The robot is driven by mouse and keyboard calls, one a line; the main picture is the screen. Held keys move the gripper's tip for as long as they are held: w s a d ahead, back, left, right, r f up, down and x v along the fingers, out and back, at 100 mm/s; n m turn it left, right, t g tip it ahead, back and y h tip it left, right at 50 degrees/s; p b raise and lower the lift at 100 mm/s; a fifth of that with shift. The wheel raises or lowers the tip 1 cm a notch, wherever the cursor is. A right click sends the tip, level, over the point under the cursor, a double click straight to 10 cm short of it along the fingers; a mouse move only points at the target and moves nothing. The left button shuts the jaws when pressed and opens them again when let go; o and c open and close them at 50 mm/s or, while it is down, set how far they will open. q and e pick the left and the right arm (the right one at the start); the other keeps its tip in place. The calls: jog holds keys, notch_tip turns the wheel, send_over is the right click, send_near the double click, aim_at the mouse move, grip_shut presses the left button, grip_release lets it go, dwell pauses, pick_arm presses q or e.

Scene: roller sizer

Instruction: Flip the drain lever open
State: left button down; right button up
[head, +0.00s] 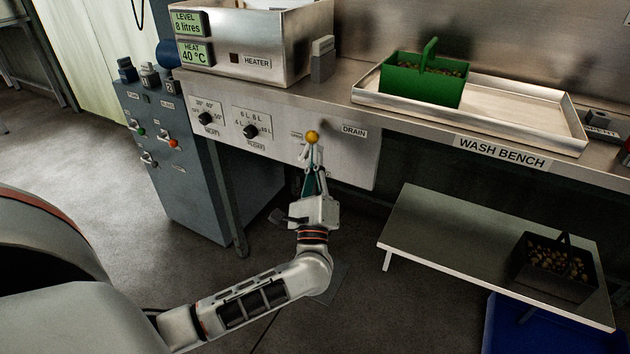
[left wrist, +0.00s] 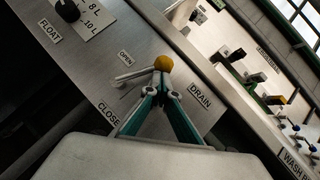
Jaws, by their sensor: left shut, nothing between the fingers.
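The drain lever shows as a yellow ball knob (head: 312,136) on the steel front panel, beside the DRAIN label (head: 354,131). In the left wrist view the knob (left wrist: 163,63) sits at the end of a pale rod, near the OPEN label (left wrist: 125,57); the CLOSE label (left wrist: 108,113) is lower down. My left gripper (head: 312,165) is just below the knob, pointing up at the panel. Its fingers (left wrist: 162,92) are shut and hold nothing. The fingertips are close to the knob and rod; I cannot tell whether they touch. My right gripper is out of view.
Two dials (head: 250,131) sit on the panel left of the lever. A steel tank (head: 285,70) and a tray (head: 510,125) with a green basket (head: 425,82) stand above. A low shelf (head: 440,235) holds a dark basket (head: 545,270) at the right.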

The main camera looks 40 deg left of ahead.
pick_arm(q)
jog(key=n+g, duration=0.1)
jog(key=a+r+n+g+y, duration=0.1)
jog(key=n, duration=0.1)
jog(key=shift+s, duration=0.1)
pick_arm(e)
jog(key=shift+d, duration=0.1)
pick_arm(q)
jog(key=shift+n, duration=0.3)
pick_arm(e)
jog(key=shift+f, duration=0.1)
pick_arm(q)
jog(key=w+d+f+b+v, duration=0.1)
jog(key=w+b+v, duration=0.1)
jog(key=v, duration=1.1)
jog(key=shift+f, duration=0.2)
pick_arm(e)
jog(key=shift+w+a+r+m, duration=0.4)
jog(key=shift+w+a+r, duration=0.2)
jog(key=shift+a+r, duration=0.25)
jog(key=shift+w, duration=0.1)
